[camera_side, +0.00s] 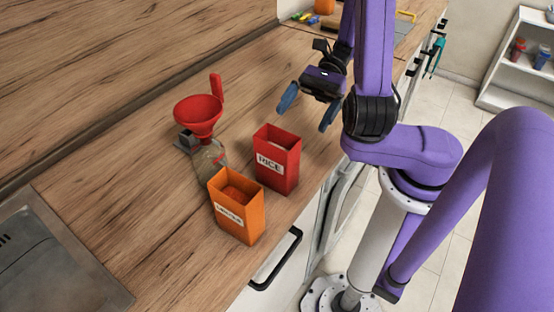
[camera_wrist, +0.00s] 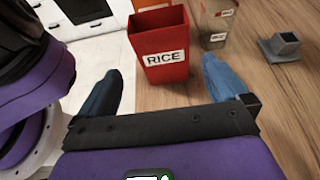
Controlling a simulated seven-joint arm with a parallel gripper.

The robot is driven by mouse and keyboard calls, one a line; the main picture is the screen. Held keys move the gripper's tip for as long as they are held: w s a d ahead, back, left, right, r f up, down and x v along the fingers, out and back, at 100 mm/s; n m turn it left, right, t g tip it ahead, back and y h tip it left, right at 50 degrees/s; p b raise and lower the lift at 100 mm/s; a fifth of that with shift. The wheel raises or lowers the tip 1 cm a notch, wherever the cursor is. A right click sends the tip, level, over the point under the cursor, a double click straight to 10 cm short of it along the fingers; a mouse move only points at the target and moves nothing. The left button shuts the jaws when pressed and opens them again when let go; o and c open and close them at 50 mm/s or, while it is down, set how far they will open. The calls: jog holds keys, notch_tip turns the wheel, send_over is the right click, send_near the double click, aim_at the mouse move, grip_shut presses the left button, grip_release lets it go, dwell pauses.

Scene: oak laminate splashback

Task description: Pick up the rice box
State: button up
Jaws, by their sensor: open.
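The rice box (camera_side: 277,160) is a red, open-topped box with a white RICE label, upright on the wooden counter near its front edge. It also shows in the wrist view (camera_wrist: 161,42), beyond the fingertips and between their lines. My gripper (camera_side: 303,120) is open and empty, with blue fingers spread wide. In the side view it is above and to the upper right of the box, apart from it. In the wrist view the gripper (camera_wrist: 159,66) points toward the box's labelled face.
An orange labelled box (camera_side: 237,207) stands close to the lower left of the rice box. A red funnel (camera_side: 199,116) sits above a jar (camera_side: 208,160) just left of it. A sink (camera_side: 50,262) is at the lower left. The counter's front edge is close by.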

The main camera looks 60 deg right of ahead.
aim_at(277, 156)
jog(key=x, duration=0.6)
jog(key=shift+a+f, duration=0.1)
jog(key=shift+f+x, duration=0.2)
jog(key=shift+x, duration=1.15)
jog(key=shift+f+x, duration=0.25)
jog(key=shift+x, duration=1.15)
jog(key=shift+w, duration=0.15)
jog(key=c, duration=0.9)
